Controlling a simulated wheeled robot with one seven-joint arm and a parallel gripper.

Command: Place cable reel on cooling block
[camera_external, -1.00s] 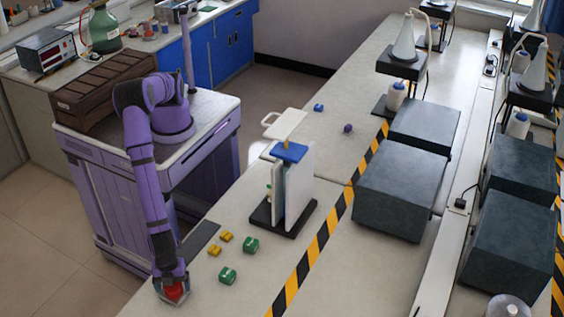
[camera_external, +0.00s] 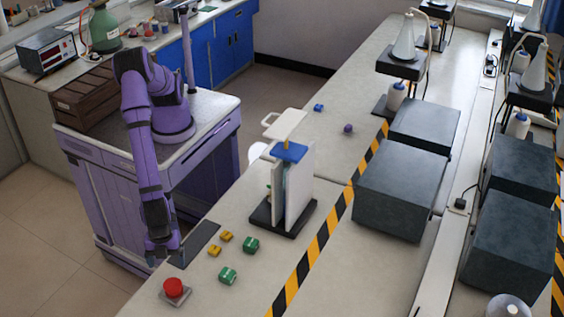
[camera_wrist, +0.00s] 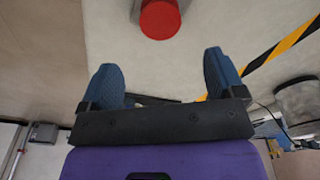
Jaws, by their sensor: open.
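A red round piece (camera_external: 173,287), which looks like the cable reel, sits on a small grey square block (camera_external: 178,299), probably the cooling block, at the near left corner of the bench. Its red top also shows in the wrist view (camera_wrist: 160,18), beyond the fingertips. My gripper (camera_external: 163,256) is open and apart from it, behind it near the bench's left edge. In the wrist view both blue fingers (camera_wrist: 163,72) stand wide with nothing between them.
Several green (camera_external: 228,275) and yellow (camera_external: 214,251) small pieces lie right of my gripper. A black stand with upright panels (camera_external: 284,226) is behind them. A striped tape line (camera_external: 310,255) runs along the bench, with large dark boxes (camera_external: 400,190) beyond it.

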